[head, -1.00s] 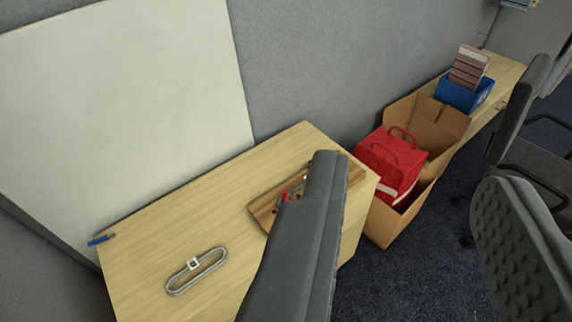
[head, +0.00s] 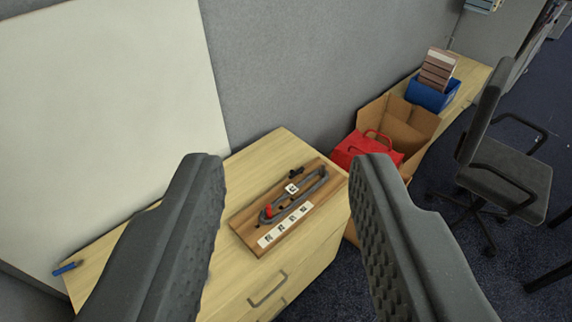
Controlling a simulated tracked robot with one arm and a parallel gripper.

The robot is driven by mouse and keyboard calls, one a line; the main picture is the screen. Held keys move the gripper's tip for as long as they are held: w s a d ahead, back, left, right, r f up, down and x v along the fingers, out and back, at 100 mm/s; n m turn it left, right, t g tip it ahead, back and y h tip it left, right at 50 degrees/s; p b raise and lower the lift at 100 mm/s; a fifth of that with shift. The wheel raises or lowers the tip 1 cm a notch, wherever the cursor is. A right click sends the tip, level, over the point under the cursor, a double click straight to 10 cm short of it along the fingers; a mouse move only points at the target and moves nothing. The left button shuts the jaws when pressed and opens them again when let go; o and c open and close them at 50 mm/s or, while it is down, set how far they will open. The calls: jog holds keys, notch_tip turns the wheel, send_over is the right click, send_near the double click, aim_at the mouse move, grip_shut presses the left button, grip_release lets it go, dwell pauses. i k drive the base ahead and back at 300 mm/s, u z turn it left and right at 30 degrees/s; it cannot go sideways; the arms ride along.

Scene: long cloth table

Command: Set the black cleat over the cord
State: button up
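A wooden board (head: 243,228) lies on the desk between my gripper's fingers in the picture. A grey cord loop (head: 312,188) with a white tag lies on it, around or against a red peg (head: 268,211); I cannot tell which. A small black piece (head: 296,173), perhaps the cleat, sits near the board's back edge beside the loop, apart from the red peg. Small dark parts inside the loop are too small to name. My gripper (head: 287,160) is wide open and empty, its fingers left and right of the board in view.
The desk (head: 260,150) has a drawer front facing me. A blue pen (head: 67,268) lies at its left end. A cardboard box (head: 410,125) with a red bag (head: 350,148), a blue bin (head: 433,94) and a chair (head: 500,185) are to the right.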

aim_at(292, 173)
jog(key=u, duration=0.05)
jog(key=i, duration=0.9)
jog(key=z, duration=2.55)
jog(key=i, duration=2.05)
jog(key=u, duration=1.15)
